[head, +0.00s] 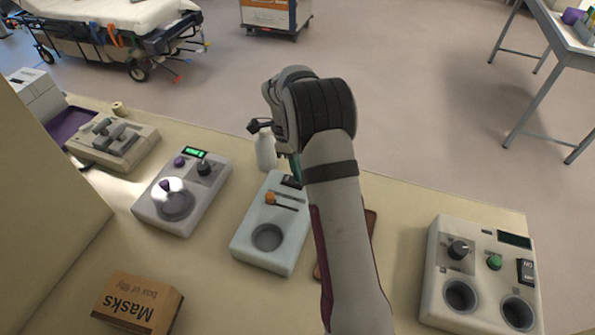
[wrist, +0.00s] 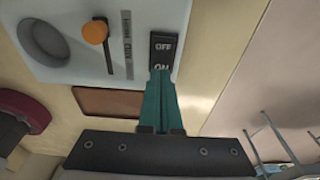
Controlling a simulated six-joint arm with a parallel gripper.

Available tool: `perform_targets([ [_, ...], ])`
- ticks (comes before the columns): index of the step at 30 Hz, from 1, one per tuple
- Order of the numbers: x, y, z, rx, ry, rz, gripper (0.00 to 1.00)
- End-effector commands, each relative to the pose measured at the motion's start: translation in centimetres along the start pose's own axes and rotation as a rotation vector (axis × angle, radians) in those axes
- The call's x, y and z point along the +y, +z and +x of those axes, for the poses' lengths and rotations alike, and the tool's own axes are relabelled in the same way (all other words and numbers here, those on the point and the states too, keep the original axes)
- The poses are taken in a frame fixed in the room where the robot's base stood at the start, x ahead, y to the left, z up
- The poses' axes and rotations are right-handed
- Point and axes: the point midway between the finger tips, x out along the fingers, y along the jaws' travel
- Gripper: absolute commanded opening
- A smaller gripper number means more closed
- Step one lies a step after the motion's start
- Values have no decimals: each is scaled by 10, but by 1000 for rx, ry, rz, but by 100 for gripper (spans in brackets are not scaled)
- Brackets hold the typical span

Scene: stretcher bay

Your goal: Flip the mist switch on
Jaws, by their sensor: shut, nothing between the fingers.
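A pale blue unit (head: 245,240) stands on the counter, with a round well, an orange-knobbed lever (head: 271,198) and a black rocker switch (head: 291,181) at its far end. In the wrist view the switch (wrist: 163,47) reads OFF at the top and ON at the lower end. My gripper (head: 296,170) points down over the switch, partly hiding it in the head view. Its teal fingers (wrist: 160,76) are shut and empty, with the tips at the ON end. I cannot tell whether they touch it or which way the rocker is tilted.
A grey unit (head: 184,205) with a purple-knobbed lever stands to the left. Another unit (head: 430,285) with its own ON switch stands to the right. A white bottle (head: 265,150) stands just behind the pale blue unit. A masks box (head: 140,303) is at the front left.

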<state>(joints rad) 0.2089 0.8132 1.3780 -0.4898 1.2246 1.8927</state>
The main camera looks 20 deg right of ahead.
Motion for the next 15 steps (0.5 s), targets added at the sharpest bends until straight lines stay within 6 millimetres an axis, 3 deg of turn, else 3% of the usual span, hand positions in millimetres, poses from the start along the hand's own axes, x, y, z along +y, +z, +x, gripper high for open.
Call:
perform_targets([
  [15,0,-2,11,-52,4,-2,0],
])
